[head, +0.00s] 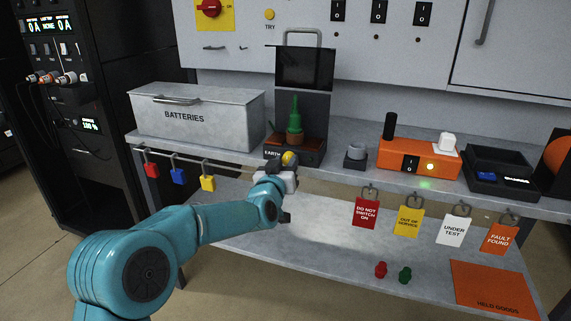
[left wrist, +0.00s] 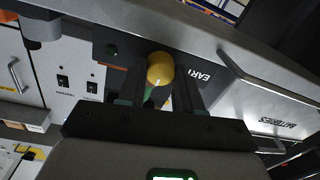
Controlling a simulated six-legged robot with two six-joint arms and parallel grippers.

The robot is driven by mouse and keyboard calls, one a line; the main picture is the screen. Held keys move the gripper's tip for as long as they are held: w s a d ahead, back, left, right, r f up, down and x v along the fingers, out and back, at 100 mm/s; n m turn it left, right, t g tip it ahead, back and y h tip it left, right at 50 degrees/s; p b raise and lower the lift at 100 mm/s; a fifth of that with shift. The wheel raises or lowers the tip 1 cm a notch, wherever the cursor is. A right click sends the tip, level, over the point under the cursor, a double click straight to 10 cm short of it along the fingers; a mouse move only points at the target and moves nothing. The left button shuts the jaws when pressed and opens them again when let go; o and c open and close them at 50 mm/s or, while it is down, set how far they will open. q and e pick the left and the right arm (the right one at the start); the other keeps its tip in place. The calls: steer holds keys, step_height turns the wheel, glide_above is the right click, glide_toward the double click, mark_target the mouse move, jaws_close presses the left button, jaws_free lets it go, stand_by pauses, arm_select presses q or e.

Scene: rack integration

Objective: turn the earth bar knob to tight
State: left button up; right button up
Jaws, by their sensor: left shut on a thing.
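The yellow earth bar knob (head: 289,158) is on the front of a dark unit (head: 275,153) labelled "EARTH" at the shelf's front edge. In the left wrist view the round knob (left wrist: 160,66) shows a small white mark on its near side. My left gripper (head: 282,167) reaches the knob from the front. In the left wrist view its two dark fingers (left wrist: 158,88) stand on either side of the knob and are shut on it. The fingers hide part of the knob and the unit's face, including any tight mark. My right gripper is in neither view.
A grey BATTERIES box (head: 228,115) stands left of the unit. A green object (head: 295,115) stands upright on the unit. An orange switch box (head: 386,156) is to the right. Padlocks and tags, such as the red tag (head: 367,213), hang along the front edge.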

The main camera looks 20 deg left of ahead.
arm_select(q)
steer(key=shift+m, duration=0.3)
steer(key=m, duration=0.7)
steer(key=shift+f+m, duration=0.1)
steer(key=shift+m, duration=0.2)
steer(key=m, duration=0.3)
steer(key=shift+m+t, duration=0.3)
steer(key=shift+m, duration=0.1)
steer(key=m, duration=0.3)
steer(key=shift+m+h, duration=0.4)
steer(key=m+b, duration=0.1)
steer(key=m, duration=0.6)
steer(key=shift+a+m+h, duration=0.1)
steer(key=shift+m+h, duration=0.2)
steer(key=m, duration=0.3)
steer(key=shift+m+b, duration=0.3)
steer(key=shift+m, duration=0.1)
steer(key=shift+m+h, duration=0.3)
steer(key=shift+m, duration=1.7)
